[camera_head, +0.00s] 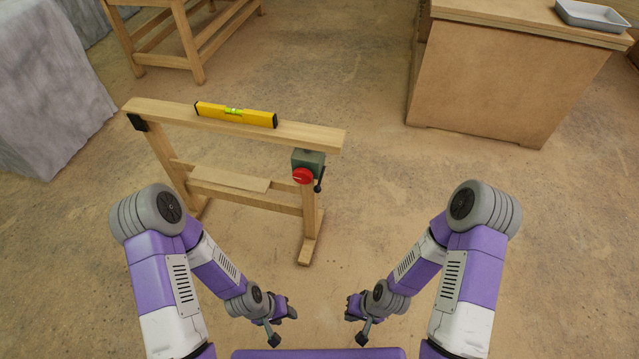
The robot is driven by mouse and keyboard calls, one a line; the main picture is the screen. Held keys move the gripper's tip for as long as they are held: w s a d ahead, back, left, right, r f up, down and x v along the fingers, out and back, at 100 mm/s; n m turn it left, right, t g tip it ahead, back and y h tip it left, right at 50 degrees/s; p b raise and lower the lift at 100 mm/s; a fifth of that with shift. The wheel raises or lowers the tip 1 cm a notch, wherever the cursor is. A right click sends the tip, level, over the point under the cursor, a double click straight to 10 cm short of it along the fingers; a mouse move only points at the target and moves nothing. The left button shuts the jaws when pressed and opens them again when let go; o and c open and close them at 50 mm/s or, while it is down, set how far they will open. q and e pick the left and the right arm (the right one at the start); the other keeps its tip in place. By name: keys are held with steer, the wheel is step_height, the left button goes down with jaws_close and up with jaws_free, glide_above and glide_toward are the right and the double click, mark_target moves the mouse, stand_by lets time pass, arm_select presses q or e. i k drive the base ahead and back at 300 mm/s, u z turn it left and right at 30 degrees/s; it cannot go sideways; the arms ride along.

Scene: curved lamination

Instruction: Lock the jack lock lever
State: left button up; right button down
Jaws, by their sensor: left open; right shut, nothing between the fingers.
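A dark green jack box (309,162) is fixed at the right end of a wooden trestle, just under its top beam. A round red knob (303,175) is on its front. A small black lever (319,182) with a rounded end hangs down at the box's right side. I take this to be the lock lever; its exact setting is too small to tell. My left gripper (290,313) is open, low and in front of the trestle, apart from the lever. My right gripper (352,308) is shut and empty, also low and well apart from the lever.
The trestle's top beam (310,137) carries a yellow spirit level (235,115). A loose board (230,179) lies on its lower rail. A wooden cabinet (490,90) with a grey tray (592,15) stands at back right. A grey-covered block (45,90) is at left. Floor between is clear.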

mark_target(317, 189)
steer(key=u, duration=0.65)
steer(key=i, duration=1.05)
steer(key=z, duration=0.1)
